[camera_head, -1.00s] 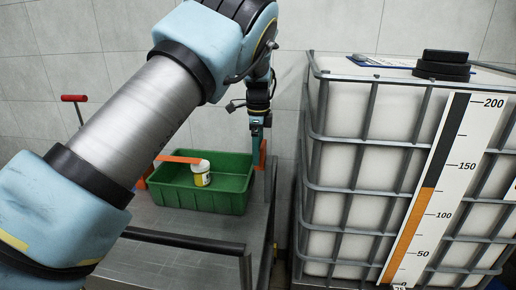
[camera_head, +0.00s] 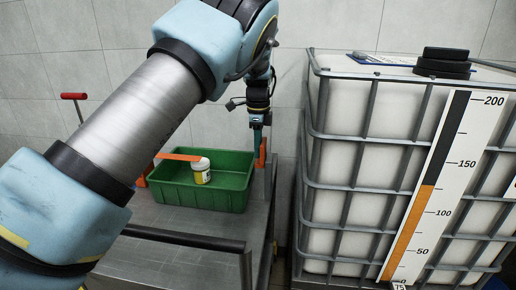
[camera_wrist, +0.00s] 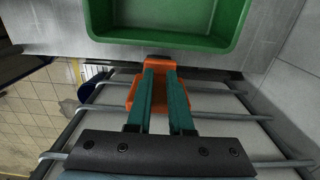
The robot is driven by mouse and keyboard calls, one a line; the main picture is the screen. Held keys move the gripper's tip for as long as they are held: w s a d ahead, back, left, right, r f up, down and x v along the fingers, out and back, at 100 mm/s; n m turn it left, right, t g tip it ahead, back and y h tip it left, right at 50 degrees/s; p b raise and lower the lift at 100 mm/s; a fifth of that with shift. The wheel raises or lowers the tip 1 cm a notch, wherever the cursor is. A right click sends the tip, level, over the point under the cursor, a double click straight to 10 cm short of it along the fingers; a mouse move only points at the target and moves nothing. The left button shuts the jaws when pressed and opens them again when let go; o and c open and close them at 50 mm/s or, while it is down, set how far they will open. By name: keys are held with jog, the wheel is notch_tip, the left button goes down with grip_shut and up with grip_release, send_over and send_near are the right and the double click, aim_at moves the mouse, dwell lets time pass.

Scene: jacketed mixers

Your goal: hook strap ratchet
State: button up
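My gripper (camera_head: 258,142) points down at the right end of the green crate. In the wrist view its two teal fingers (camera_wrist: 160,72) stand close together with a narrow gap. An orange piece (camera_head: 263,152) stands upright just right of the crate, beside the fingertips. In the wrist view the orange piece (camera_wrist: 160,64) shows at the fingertips and on both outer sides of the fingers. Whether they pinch it is not clear. A flat orange strap (camera_head: 180,157) reaches from the left over the crate and seems to end near the jar.
The green crate (camera_head: 222,200) sits on a grey metal cart (camera_head: 180,218) with dark rails and holds a white jar with a yellow label (camera_head: 201,172). A caged white tank (camera_head: 350,165) with a level scale stands close on the right. A red-handled lever (camera_head: 74,97) stands at left.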

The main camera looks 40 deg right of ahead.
aim_at(258, 160)
grip_shut()
dwell(0.4)
jog(key=shift+c, duration=1.1)
grip_release()
jog(key=o, duration=1.6)
jog(key=shift+c, duration=0.2)
notch_tip(258, 160, up, 11)
jog(key=b, duration=0.2)
jog(key=shift+b, duration=0.3)
jog(key=shift+f, duration=0.1)
